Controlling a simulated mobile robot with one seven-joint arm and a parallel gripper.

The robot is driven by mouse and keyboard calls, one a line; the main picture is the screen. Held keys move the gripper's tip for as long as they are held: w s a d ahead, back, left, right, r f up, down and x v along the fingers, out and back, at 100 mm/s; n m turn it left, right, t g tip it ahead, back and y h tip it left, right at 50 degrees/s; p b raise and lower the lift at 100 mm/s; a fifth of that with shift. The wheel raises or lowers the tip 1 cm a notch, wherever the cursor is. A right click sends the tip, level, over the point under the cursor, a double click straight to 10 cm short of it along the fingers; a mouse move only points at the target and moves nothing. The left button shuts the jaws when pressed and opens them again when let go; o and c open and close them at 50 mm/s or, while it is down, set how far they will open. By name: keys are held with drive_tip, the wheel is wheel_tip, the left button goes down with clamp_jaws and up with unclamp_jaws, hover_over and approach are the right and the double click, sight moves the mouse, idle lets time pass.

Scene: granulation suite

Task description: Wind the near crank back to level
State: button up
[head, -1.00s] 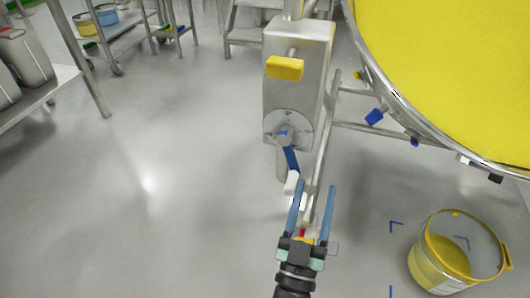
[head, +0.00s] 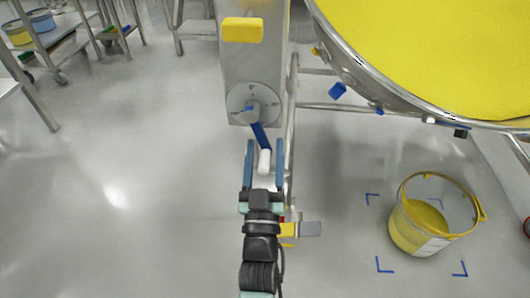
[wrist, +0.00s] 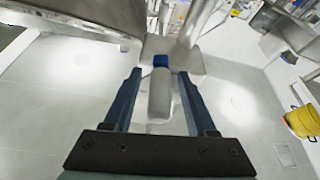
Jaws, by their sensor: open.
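The near crank has a blue arm (head: 259,136) on a round dial (head: 254,105) on the steel column, and a white handle (head: 264,161). The arm hangs down and slightly right from the hub. My gripper (head: 264,150) is open, with its two blue fingers on either side of the white handle. In the wrist view the handle (wrist: 160,95) stands between the spread fingers (wrist: 160,85), with gaps on both sides. Contact with the handle is not visible.
A yellow block (head: 242,30) sits on the column above the dial. A large vessel with a yellow top (head: 430,50) fills the upper right. A bucket (head: 415,235) stands on the floor at right, near blue corner marks.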

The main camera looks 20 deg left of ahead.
drive_tip(key=shift+w+a+r, duration=0.15)
drive_tip(key=shift+w+r, duration=0.05)
drive_tip(key=shift+w, duration=0.2)
clamp_jaws()
drive_tip(key=shift+d, duration=0.25)
idle(1.0)
